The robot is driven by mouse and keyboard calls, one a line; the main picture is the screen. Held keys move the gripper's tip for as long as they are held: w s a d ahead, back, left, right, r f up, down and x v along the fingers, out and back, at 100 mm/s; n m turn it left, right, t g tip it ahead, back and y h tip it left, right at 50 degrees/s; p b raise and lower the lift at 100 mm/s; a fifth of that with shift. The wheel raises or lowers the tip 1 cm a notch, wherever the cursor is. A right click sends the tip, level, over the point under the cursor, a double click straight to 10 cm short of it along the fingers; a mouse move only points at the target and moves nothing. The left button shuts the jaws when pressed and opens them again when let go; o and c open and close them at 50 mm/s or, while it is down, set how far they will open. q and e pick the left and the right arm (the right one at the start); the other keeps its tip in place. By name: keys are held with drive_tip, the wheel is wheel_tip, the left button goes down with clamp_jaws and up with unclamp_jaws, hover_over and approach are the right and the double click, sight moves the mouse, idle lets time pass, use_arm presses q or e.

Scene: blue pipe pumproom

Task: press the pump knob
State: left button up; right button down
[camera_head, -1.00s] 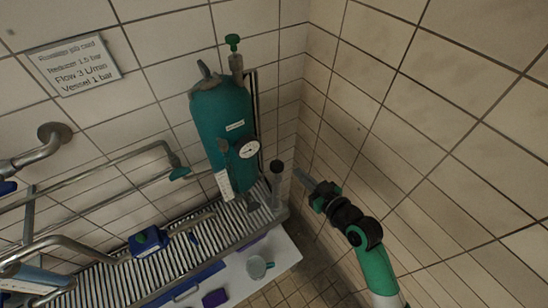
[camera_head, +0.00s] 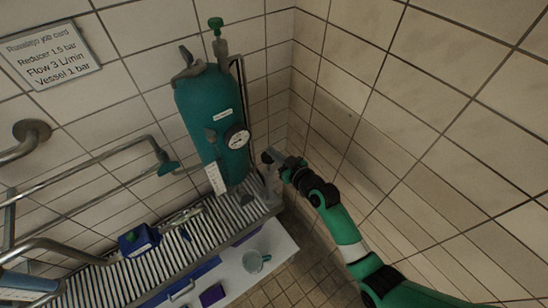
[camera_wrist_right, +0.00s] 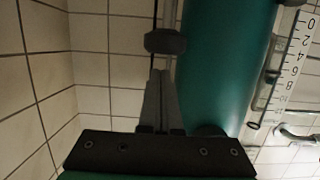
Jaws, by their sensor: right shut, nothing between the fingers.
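A dark rounded knob (camera_wrist_right: 165,42) on a thin grey shaft shows in the right wrist view; I take it for the pump knob. In the head view the narrow clear pump cylinder (camera_head: 271,187) stands right of the big green tank (camera_head: 213,110), near the wall corner. My right gripper (camera_head: 275,160) is at the top of this cylinder and partly hides the knob. In the right wrist view its fingers (camera_wrist_right: 160,78) are shut and empty, with their tips close to the knob. I cannot tell whether they touch it. My left gripper is not in view.
A dial gauge (camera_head: 237,138) sits on the tank front, and a green valve (camera_head: 216,24) on its top. A slatted rack (camera_head: 185,240) lies below. A blue box (camera_head: 138,240) and grey pipes (camera_head: 95,165) are at left. The tiled right wall (camera_head: 400,120) is near my right arm.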

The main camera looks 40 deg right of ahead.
drive_tip(key=shift+f, duration=0.6)
drive_tip(key=shift+f, duration=0.1)
wheel_tip(320, 180, down, 6)
drive_tip(key=b, duration=0.6)
drive_tip(key=shift+f+b, duration=0.15)
drive_tip(key=shift+b, duration=0.15)
wheel_tip(320, 180, up, 6)
drive_tip(key=p, duration=0.5)
drive_tip(key=s+a, duration=0.1)
drive_tip(key=s, duration=0.8)
drive_tip(key=shift+s+a+r, duration=0.25)
drive_tip(key=shift+s+r, duration=0.05)
drive_tip(key=shift+r, duration=0.15)
